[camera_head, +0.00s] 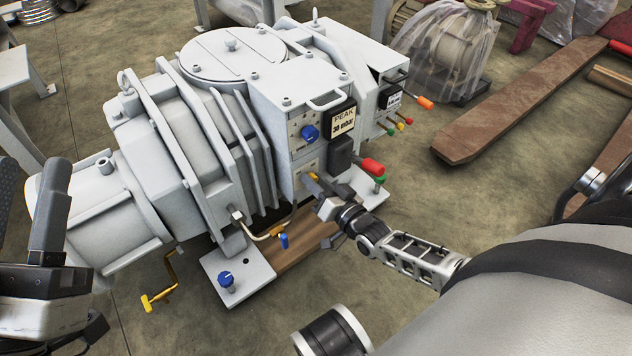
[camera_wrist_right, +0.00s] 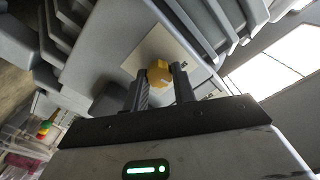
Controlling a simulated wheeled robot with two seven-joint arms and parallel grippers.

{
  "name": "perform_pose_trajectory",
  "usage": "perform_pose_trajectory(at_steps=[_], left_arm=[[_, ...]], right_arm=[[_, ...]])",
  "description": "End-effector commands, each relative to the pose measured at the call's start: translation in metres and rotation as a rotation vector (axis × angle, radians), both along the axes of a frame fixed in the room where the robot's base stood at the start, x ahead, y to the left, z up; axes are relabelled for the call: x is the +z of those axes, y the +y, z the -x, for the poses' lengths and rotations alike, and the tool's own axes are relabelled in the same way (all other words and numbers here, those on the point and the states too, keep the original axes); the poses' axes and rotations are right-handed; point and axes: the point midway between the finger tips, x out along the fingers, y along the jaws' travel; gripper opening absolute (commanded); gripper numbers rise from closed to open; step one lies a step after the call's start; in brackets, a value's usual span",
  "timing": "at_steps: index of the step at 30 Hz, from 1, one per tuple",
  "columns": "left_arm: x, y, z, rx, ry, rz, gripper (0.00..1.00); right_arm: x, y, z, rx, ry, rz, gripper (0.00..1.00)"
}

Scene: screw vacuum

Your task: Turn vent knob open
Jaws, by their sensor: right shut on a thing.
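A yellow knob (camera_wrist_right: 158,70) stands on a pale plate on the grey vacuum pump (camera_head: 190,135). I take it for the vent knob; no label on it is readable. In the right wrist view it sits between the fingertips of my right gripper (camera_wrist_right: 159,78), which is shut on it. In the head view the right gripper (camera_head: 322,190) is at the pump's front panel, with the yellow knob (camera_head: 314,177) partly hidden by it. My left gripper (camera_head: 29,185) is at the left edge, apart from the pump, with its fingers spread and nothing visible between them.
A blue knob (camera_head: 310,133) sits above the yellow one, beside the PEAK gauge (camera_head: 343,119). Red (camera_head: 372,166) and orange (camera_head: 425,103) handles stick out at the right. A yellow crank (camera_head: 160,290) hangs low. A wooden beam (camera_head: 530,100) lies on the open floor.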

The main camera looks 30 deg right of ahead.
Motion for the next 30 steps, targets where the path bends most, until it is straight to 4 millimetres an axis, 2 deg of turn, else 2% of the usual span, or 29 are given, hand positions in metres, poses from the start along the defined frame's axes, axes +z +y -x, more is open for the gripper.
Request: perform_pose_trajectory(at_steps=[18,30], left_arm=[[0.015,-0.002,0.007,0.008,-0.153,-0.031,0.36],[0.023,-0.003,0.011,0.008,-0.237,-0.053,0.36]], right_arm=[[-0.003,-0.001,0.001,0.000,0.044,-0.557,0.04],[-0.003,-0.001,0.001,0.000,0.060,-0.755,0.04]])
